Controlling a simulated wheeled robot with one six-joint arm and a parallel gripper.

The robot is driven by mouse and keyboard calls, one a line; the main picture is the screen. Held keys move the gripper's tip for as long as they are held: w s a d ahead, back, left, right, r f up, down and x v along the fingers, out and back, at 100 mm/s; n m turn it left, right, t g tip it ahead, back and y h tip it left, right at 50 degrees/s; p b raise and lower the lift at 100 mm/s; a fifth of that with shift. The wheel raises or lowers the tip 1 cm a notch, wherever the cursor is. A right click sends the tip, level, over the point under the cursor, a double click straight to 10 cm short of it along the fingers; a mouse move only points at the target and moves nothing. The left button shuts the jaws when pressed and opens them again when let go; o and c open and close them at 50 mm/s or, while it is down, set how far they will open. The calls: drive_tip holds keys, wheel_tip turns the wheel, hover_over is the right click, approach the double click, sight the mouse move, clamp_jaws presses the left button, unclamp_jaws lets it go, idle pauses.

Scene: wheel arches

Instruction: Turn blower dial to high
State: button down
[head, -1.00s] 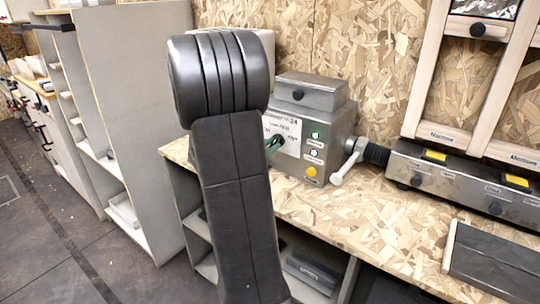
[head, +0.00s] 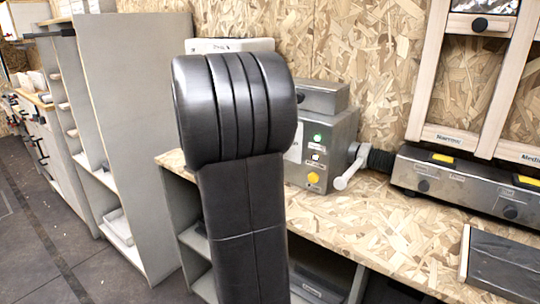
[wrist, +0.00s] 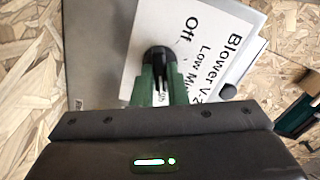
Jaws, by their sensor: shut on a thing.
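The blower (head: 338,130) is a grey metal box on the bench in the head view. My arm covers its left part, including the dial and my gripper. In the wrist view, its white label (wrist: 197,42) reads "Blower", "Off" and "Low", tilted in the picture. A round black dial (wrist: 158,57) sits on the label beside "Off". My gripper (wrist: 163,76) has green fingers on both sides of the dial, shut on it. The fingers cover part of the label, and I cannot tell which setting the dial points to.
A yellow button (head: 313,178) is on the blower's front, below small lights. A white lever handle (head: 350,168) sticks out at its right, beside a black hose. A grey control bar (head: 450,180) and a dark slab (head: 505,262) are farther right. The bench (head: 370,225) between is clear.

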drive_tip(key=shift+f, duration=0.1)
idle(0.3)
drive_tip(key=c, duration=1.4)
unclamp_jaws()
drive_tip(key=shift+c, duration=0.2)
drive_tip(key=p+v, duration=0.1)
drive_tip(key=v, duration=1.2)
drive_tip(key=shift+s+a, duration=0.25)
drive_tip(key=shift+s, duration=0.1)
drive_tip(key=shift+w, duration=0.1)
drive_tip(key=b+x, duration=0.1)
drive_tip(key=x, duration=1.2)
drive_tip(key=shift+w+d, duration=0.3)
